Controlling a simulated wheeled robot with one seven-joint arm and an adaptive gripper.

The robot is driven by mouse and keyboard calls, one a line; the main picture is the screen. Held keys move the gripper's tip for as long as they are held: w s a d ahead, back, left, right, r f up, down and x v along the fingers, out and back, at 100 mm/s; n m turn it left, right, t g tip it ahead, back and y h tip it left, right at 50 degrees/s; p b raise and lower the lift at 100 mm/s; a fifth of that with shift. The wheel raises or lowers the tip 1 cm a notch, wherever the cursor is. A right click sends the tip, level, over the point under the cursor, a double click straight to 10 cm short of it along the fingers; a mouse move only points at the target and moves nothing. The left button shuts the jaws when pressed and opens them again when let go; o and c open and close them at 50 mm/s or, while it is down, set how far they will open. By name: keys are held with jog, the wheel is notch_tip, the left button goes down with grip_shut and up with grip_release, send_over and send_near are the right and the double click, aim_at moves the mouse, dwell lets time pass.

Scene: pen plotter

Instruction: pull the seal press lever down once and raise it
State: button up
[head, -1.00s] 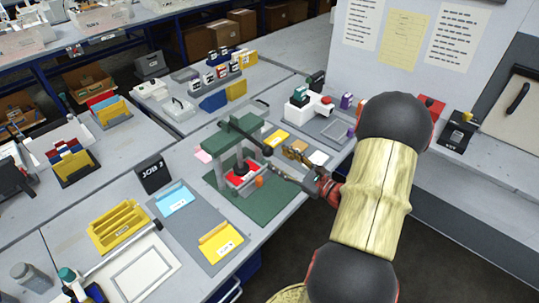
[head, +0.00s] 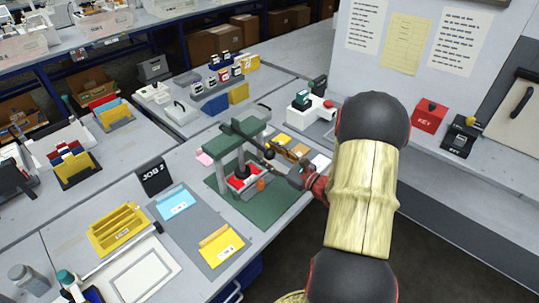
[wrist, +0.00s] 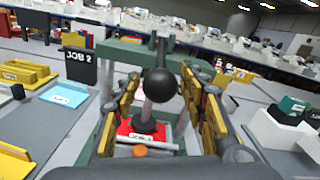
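The green seal press (head: 228,146) stands on a green mat (head: 268,208), with a red plate (head: 243,180) and a dark round stamp under its frame. Its dark lever (head: 246,135) slopes from the top of the frame toward my gripper and ends in a black ball knob, large in the wrist view (wrist: 159,85). My gripper (head: 275,166) is beside the knob end of the lever. In the wrist view its yellow-padded fingers (wrist: 162,100) are apart, one on each side of the knob, with gaps visible. Contact with the knob is not seen.
A blue card (head: 175,202) and a yellow folder (head: 221,246) lie on a grey mat left of the press. A black JOB sign (head: 153,177) stands behind them. A white device (head: 308,107) stands at right.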

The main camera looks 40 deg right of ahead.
jog(key=c, duration=1)
grip_shut()
